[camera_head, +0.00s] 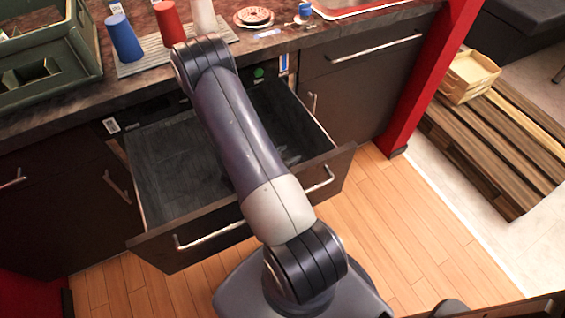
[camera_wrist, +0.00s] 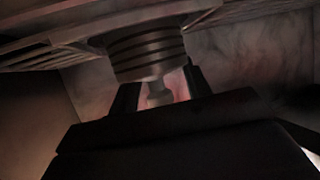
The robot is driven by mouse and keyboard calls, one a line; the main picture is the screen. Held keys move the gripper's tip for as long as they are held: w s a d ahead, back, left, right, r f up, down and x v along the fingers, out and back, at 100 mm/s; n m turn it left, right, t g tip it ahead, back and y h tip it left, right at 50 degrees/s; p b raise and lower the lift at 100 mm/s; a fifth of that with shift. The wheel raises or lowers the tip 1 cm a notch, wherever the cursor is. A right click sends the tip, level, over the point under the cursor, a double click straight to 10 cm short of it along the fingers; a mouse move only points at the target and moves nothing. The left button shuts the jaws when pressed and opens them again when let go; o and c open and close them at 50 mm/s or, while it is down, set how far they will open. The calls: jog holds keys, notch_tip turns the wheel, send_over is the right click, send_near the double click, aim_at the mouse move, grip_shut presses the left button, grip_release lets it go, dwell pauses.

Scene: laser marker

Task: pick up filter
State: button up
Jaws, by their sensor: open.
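In the wrist view my gripper (camera_wrist: 160,90) is open, with one dark finger on each side of a pale narrow stem. The stem hangs below a dark ribbed cylinder (camera_wrist: 148,52), which joins a wide plate-like part above. This may be the filter, but the dim picture does not let me tell for sure. I cannot tell whether the fingers touch the stem. In the head view my arm reaches up over the open drawer to the counter. My gripper is hidden there, and I cannot make out a clear filter.
A drawer (camera_head: 170,165) stands open under the counter (camera_head: 290,40). On the counter are a blue cup (camera_head: 124,38), a red cup (camera_head: 169,22), a white cup (camera_head: 203,15), a green crate (camera_head: 45,75) and a round reddish disc (camera_head: 254,17). A red post (camera_head: 430,80) stands right.

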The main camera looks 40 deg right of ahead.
grip_shut()
dwell(0.5)
jog(key=shift+r, duration=0.1)
